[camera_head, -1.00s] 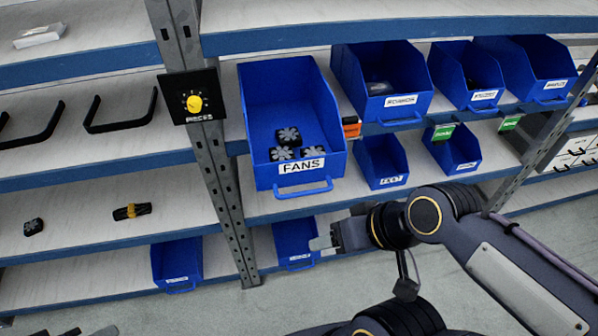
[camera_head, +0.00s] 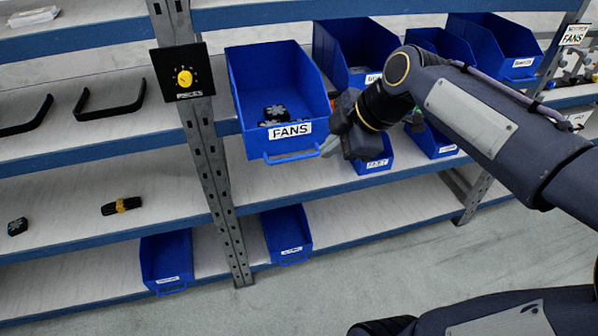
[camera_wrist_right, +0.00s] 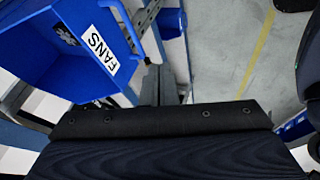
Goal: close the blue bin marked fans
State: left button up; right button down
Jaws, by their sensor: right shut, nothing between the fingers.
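The blue bin marked FANS (camera_head: 240,95) sticks out from the upper shelf beside the metal post, with a few dark fans (camera_head: 276,114) inside and a loop handle on its front. In the wrist view its labelled front (camera_wrist_right: 65,60) is at upper left, with the handle to its right. My right gripper (camera_head: 329,147) is shut and empty, close to the right end of the handle. Its fingers also show in the wrist view (camera_wrist_right: 152,85); whether they touch the handle I cannot tell. My left gripper is out of view.
More blue bins (camera_head: 345,50) stand to the right on the same shelf, partly behind my right arm. A metal post (camera_head: 205,140) with a yellow-knobbed panel (camera_head: 184,78) stands left. Two blue bins (camera_head: 165,260) sit on the lowest shelf. The floor in front is clear.

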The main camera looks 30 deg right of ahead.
aim_at(300, 158)
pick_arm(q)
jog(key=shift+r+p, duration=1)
pick_arm(e)
jog(key=shift+w+a+f, duration=0.25)
jog(key=shift+w+f, duration=1.2)
jog(key=shift+f, duration=0.05)
jog(key=shift+w+a+f, duration=0.2)
jog(key=shift+w+f, duration=1.3)
jog(key=shift+f, duration=0.05)
jog(key=shift+w+a+f, duration=0.25)
jog(key=shift+w+f, duration=1.2)
jog(key=shift+f, duration=0.05)
